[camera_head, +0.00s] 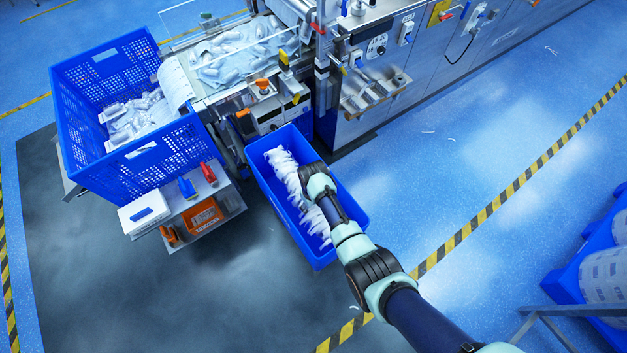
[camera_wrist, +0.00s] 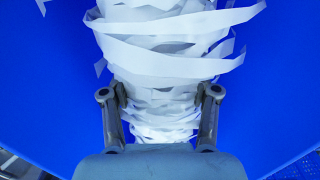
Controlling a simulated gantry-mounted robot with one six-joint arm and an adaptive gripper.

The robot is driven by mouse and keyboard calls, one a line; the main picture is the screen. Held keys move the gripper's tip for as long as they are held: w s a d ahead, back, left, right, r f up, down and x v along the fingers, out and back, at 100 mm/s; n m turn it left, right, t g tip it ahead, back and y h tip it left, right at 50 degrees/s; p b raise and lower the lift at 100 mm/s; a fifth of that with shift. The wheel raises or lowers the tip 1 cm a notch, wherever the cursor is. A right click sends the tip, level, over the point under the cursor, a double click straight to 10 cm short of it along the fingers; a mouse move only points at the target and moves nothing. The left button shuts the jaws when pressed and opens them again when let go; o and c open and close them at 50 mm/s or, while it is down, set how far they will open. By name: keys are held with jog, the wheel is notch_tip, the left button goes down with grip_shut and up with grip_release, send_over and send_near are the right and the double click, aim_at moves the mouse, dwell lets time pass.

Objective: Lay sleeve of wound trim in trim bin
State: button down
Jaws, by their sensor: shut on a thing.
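The sleeve of wound trim (camera_head: 287,178) is a long white bundle of wrapped strips. It lies along the length of the blue trim bin (camera_head: 263,158), within its walls in the head view. In the wrist view the sleeve (camera_wrist: 170,65) runs up from between my fingers, with loose strip ends sticking out, against the bin's blue surface (camera_wrist: 50,100). My gripper (camera_wrist: 160,103) is shut on the sleeve, one finger on each side. In the head view my arm hides the gripper and part of the sleeve. I cannot tell whether the sleeve touches the bin floor.
A blue perforated crate (camera_head: 160,160) with clear packs stands to the left. Below it is a small cart (camera_head: 190,205) with tools and an orange bin (camera_head: 203,215). The packing machine (camera_head: 350,65) stands behind the trim bin. The floor to the right (camera_head: 480,130) is mostly open, with a few white scraps.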

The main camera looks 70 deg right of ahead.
jog(key=shift+f+b, duration=0.4)
jog(key=shift+f, duration=0.5)
jog(key=shift+c, duration=1.1)
grip_release()
notch_tip(320, 180, up, 12)
